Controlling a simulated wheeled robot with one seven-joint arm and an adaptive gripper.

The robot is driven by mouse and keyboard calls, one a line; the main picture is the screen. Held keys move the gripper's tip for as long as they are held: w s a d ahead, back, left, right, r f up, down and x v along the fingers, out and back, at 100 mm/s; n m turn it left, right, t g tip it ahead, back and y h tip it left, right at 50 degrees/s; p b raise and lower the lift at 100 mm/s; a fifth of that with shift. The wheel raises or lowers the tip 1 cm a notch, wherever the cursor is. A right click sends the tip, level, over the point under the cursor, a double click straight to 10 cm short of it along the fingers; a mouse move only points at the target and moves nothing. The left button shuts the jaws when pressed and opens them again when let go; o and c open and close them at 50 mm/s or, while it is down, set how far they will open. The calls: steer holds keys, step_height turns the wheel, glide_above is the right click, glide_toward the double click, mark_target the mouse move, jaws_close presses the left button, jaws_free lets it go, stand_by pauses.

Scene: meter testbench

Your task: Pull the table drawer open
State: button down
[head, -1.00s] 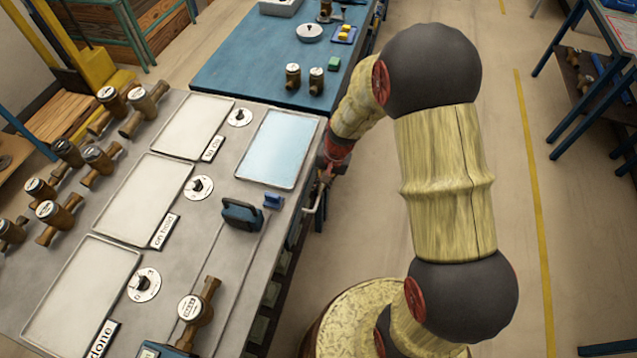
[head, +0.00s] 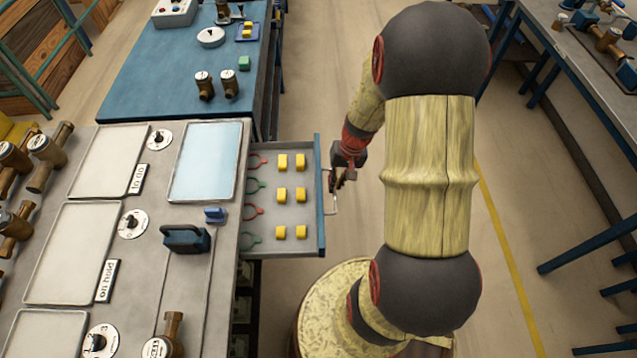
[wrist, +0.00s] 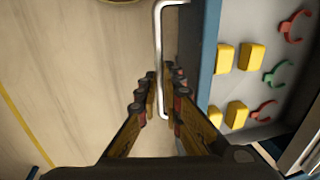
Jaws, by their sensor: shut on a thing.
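The table drawer (head: 284,223) stands pulled out from the right side of the grey testbench, showing its open inside. Its blue front panel (head: 320,210) faces right and carries a pale bar handle (head: 333,203). My gripper (head: 338,184) is at the handle, and in the wrist view my gripper (wrist: 163,92) is shut on the handle (wrist: 158,50), with a finger on each side of the bar. Inside the drawer lie several yellow blocks (head: 282,194) in two columns and red and green ring-ended pieces (head: 254,212) along the bench side.
The grey bench (head: 185,270) holds trays, dials, brass meters and a dark blue clamp-like block (head: 186,238). A blue table (head: 170,90) stands behind it. Another table (head: 590,90) stands at the right. The floor right of the drawer is clear up to my arm.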

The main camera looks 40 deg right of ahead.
steer(key=shift+s+d, duration=0.6)
steer(key=shift+d, duration=0.15)
steer(key=c, duration=2.2)
jaws_free()
step_height(320, 180, up, 12)
steer(key=s+d, duration=0.1)
steer(key=shift+d, duration=0.4)
steer(key=shift+s+f, duration=0.15)
